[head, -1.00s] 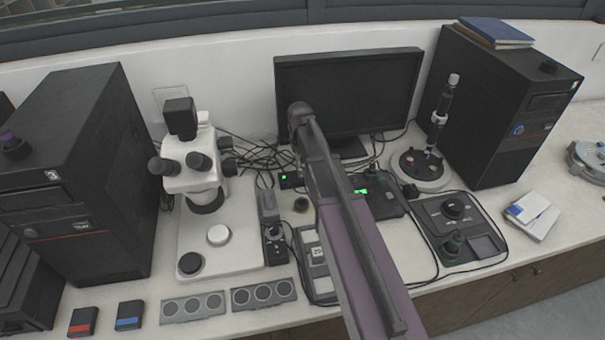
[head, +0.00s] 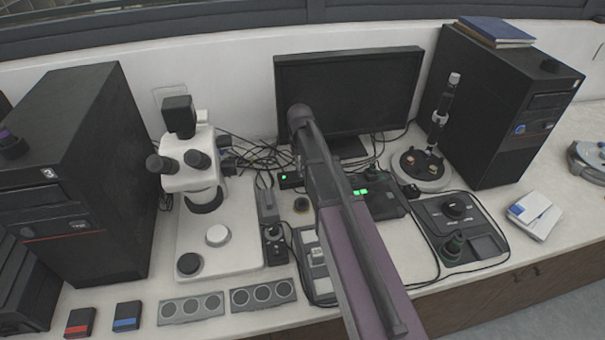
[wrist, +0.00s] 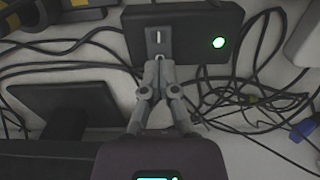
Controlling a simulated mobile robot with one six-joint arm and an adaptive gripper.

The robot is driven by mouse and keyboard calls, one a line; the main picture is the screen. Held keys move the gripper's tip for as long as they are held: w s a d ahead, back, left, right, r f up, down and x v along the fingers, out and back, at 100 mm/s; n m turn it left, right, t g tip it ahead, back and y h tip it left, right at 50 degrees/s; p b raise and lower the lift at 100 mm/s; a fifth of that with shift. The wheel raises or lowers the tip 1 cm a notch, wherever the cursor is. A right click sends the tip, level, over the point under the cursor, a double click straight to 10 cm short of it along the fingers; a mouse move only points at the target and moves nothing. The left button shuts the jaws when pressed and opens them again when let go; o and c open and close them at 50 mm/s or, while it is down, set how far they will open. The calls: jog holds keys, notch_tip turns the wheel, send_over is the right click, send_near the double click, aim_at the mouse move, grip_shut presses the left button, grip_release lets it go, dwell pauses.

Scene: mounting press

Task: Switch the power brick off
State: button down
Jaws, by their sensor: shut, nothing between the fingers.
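The power brick (wrist: 205,36) is a black box with a lit green light, near the top of the wrist view. A grey switch plate with a white line (wrist: 157,38) sits at its left part. My gripper (wrist: 158,64) is shut and empty, its fingertips at the lower edge of that switch plate. I cannot tell whether they touch it. My arm hides the gripper there.
Loose black cables (wrist: 250,108) lie to the right of the gripper and behind the brick. The monitor (head: 350,90) stands at the back. A white microscope (head: 205,185) is to the left, and a control box (head: 462,228) is to the right.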

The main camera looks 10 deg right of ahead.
aim_at(300, 171)
jog(key=shift+f+b, duration=0.6)
jog(key=shift+f, duration=0.05)
dwell(0.5)
jog(key=shift+r, duration=0.1)
jog(key=shift+r+p, duration=3.45)
jog(key=shift+p, duration=0.1)
jog(key=s, duration=2.1)
jog(key=shift+s+d, duration=0.15)
jog(key=shift+d, duration=0.05)
